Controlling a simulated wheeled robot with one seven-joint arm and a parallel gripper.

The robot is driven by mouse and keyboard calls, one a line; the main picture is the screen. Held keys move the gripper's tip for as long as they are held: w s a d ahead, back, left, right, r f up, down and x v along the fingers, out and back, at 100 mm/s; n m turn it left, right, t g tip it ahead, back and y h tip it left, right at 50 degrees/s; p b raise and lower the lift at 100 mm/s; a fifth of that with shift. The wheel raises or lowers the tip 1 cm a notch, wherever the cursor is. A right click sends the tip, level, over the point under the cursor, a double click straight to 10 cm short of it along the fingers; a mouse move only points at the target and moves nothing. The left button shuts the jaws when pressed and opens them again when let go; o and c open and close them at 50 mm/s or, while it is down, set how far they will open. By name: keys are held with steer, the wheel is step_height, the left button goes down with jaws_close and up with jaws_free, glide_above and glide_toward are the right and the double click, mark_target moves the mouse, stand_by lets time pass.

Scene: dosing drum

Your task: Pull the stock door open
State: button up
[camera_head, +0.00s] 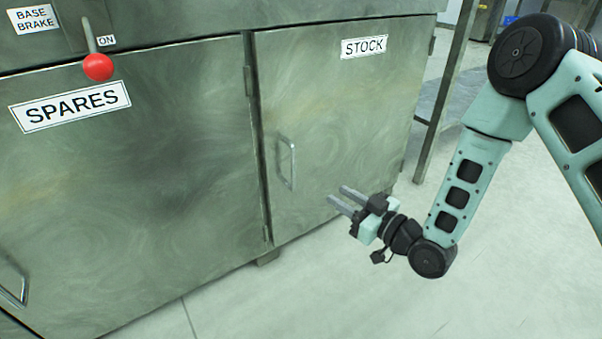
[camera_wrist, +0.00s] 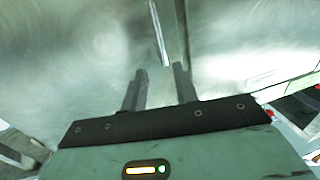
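The stock door (camera_head: 345,115) is a brushed grey metal panel under a STOCK label (camera_head: 364,47), and it looks shut. Its upright metal bar handle (camera_head: 287,163) is near the door's left edge. My gripper (camera_head: 339,194) is open and empty, in front of the door, to the right of the handle and a little lower in the head view. In the wrist view, the two fingers of my gripper (camera_wrist: 160,70) are apart. A thin pale bar, apparently the handle (camera_wrist: 158,32), shows ahead of the gap between them. Nothing is between the fingers.
The spares door (camera_head: 130,180) is on the left, with its own handle (camera_head: 14,284) at lower left. Above it is a base brake lever with a red knob (camera_head: 98,67), beside the word ON. A metal frame leg (camera_head: 445,85) stands right of the cabinet. The pale floor (camera_head: 330,290) in front is clear.

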mark_target(295, 169)
steer(key=shift+b+x, duration=3)
steer(key=shift+x, duration=5.05)
steer(key=shift+s, duration=0.1)
steer(key=shift+c, duration=0.3)
jaws_close()
